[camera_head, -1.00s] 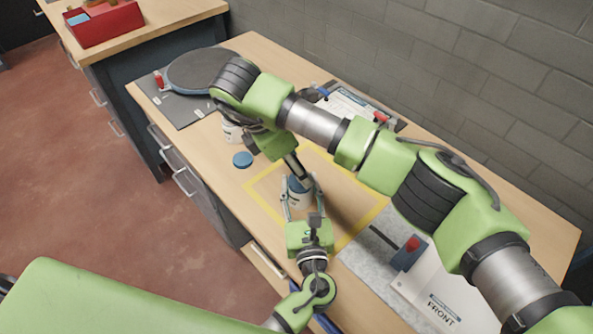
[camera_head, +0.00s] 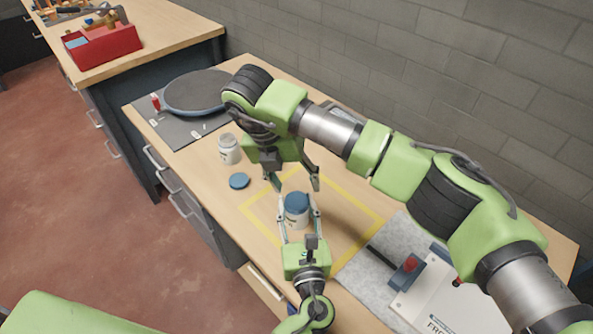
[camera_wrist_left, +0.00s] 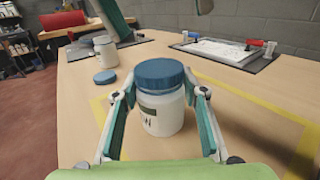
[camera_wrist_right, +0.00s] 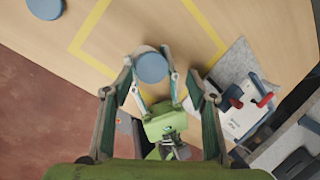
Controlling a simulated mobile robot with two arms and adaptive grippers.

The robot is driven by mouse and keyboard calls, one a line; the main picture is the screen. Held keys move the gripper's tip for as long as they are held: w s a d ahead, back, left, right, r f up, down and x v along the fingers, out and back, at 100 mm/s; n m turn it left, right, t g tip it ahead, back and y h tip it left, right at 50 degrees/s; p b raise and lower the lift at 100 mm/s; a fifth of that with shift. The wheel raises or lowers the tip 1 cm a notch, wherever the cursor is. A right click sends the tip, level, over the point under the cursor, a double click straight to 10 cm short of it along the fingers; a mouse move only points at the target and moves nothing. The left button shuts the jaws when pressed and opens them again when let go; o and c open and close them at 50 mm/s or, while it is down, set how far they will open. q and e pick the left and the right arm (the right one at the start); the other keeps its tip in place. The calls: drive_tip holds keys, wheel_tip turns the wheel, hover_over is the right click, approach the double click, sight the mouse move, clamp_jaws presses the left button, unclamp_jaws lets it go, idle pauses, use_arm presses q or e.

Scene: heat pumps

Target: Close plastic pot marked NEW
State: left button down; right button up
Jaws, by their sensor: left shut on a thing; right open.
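The white plastic pot (camera_head: 297,214) stands upright inside the yellow taped square, with a blue lid (camera_head: 297,201) on its top. In the left wrist view the pot (camera_wrist_left: 163,118) shows part of a label ending in "W", and the lid (camera_wrist_left: 159,74) looks level. My left gripper (camera_head: 299,217) is shut on the pot's sides. My right gripper (camera_head: 296,182) is open and empty, above and behind the pot. In the right wrist view the lid (camera_wrist_right: 151,67) shows between and beyond its open fingers.
A second white pot (camera_head: 229,149) stands open-topped at the back left, with a loose blue lid (camera_head: 239,181) on the table near it. A round dark disc (camera_head: 197,91) lies on a grey mat.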

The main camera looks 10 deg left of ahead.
sight(297, 200)
drive_tip(key=n, duration=0.6)
drive_tip(key=shift+w+d+r+y, duration=0.1)
drive_tip(key=shift+r+y, duration=0.1)
drive_tip(key=shift+y, duration=0.1)
drive_tip(key=n, duration=0.4)
drive_tip(key=shift+r+g, duration=0.15)
drive_tip(key=shift+g, duration=0.15)
drive_tip(key=n, duration=0.4)
drive_tip(key=shift+r+y, duration=0.2)
drive_tip(key=shift+y, duration=0.1)
drive_tip(key=n, duration=0.4)
drive_tip(key=shift+d+r+g, duration=0.1)
drive_tip(key=shift+r+g, duration=0.1)
drive_tip(key=shift+g, duration=0.1)
drive_tip(key=n, duration=0.3)
drive_tip(key=shift+r+n+y, duration=0.25)
drive_tip(key=shift+n+y, duration=0.15)
drive_tip(key=n, duration=0.4)
drive_tip(key=r+n, duration=0.1)
drive_tip(key=n, duration=0.1)
drive_tip(key=shift+n+g+y, duration=0.3)
drive_tip(key=shift+g, duration=0.1)
drive_tip(key=shift+f, duration=0.1)
drive_tip(key=shift+f, duration=4)
